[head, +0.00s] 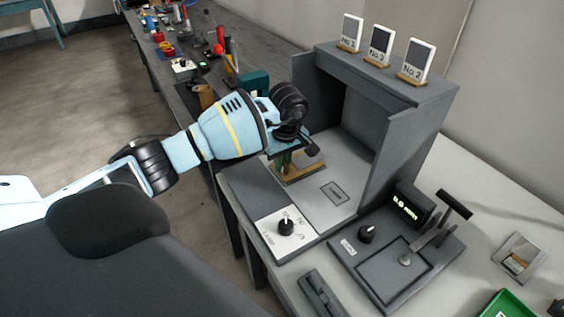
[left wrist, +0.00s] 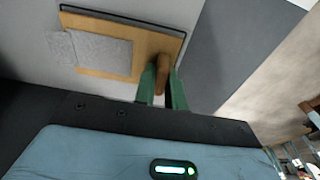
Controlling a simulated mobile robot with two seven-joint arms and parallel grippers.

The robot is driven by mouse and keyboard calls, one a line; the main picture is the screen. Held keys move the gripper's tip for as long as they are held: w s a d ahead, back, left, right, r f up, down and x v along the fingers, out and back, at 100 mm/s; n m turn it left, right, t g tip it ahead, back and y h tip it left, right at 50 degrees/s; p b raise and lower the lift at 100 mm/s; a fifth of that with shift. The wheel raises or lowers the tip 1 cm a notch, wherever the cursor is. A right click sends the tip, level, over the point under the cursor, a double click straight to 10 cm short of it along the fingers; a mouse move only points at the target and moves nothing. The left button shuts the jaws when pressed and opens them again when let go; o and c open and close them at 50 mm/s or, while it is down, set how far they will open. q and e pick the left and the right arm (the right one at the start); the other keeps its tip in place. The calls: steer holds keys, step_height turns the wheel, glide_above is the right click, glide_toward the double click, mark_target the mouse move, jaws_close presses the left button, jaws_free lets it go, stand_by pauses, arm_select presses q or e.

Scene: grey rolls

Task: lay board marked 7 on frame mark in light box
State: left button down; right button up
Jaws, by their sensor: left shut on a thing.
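The light box (head: 366,125) is a grey open-fronted cabinet on the bench. The frame mark (head: 335,193) is a small dark outlined rectangle on its pale floor, near the front. My left gripper (head: 287,153) is at the box's open left side, shut on a wooden board (head: 299,176). In the left wrist view the board (left wrist: 148,68) carries grey patches, and the green fingers (left wrist: 161,88) close on its brown knob (left wrist: 163,66). The board is left of and behind the frame mark. I cannot read a 7 on it. My right gripper is not in view.
Several numbered cards (head: 379,47) stand on top of the box. A dial panel (head: 286,227) is at its front left. A lever device with a display (head: 405,255) stands in front. A green tray (head: 505,305) is at lower right. The box floor around the mark is clear.

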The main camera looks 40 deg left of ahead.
arm_select(q)
steer(key=shift+f, duration=0.2)
steer(key=shift+f, duration=0.2)
steer(key=c, duration=1.5)
jaws_free()
steer(key=shift+o, duration=0.2)
steer(key=shift+r, duration=0.35)
step_height(320, 180, up, 12)
steer(key=d, duration=0.1)
steer(key=shift+s+d+f, duration=0.15)
steer(key=shift+s+f, duration=0.05)
steer(key=shift+s, duration=0.05)
